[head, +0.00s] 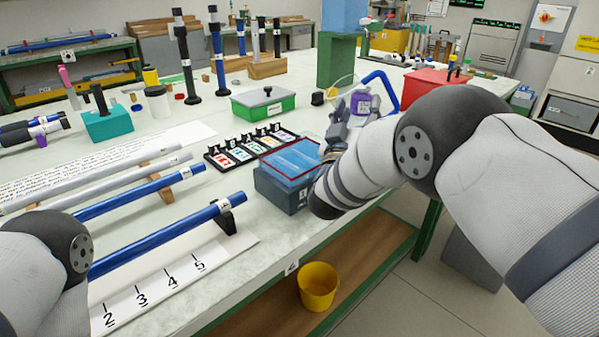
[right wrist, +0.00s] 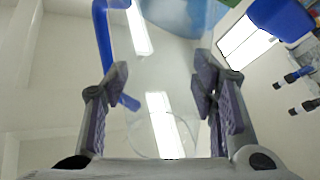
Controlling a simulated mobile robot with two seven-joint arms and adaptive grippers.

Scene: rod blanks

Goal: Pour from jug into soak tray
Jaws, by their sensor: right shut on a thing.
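A dark blue box-shaped tray (head: 277,192), which I take for the soak tray, stands near the table's front edge; its top shows a lighter blue surface with a red line. My right gripper (head: 347,128) is beyond and to the right of it, partly hidden by its own wrist. In the right wrist view the fingers (right wrist: 158,105) stand around something clear, with faint outlines, and a blue bar (right wrist: 104,42) runs beside it. I take this for the see-through jug; its rim and level are hard to make out. My left gripper is out of view.
A black rack of coloured cards (head: 240,153) lies left of the tray. Blue rods (head: 165,235) rest on supports at left. A green box (head: 263,103) and red box (head: 428,85) stand behind. A yellow bucket (head: 318,287) sits below.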

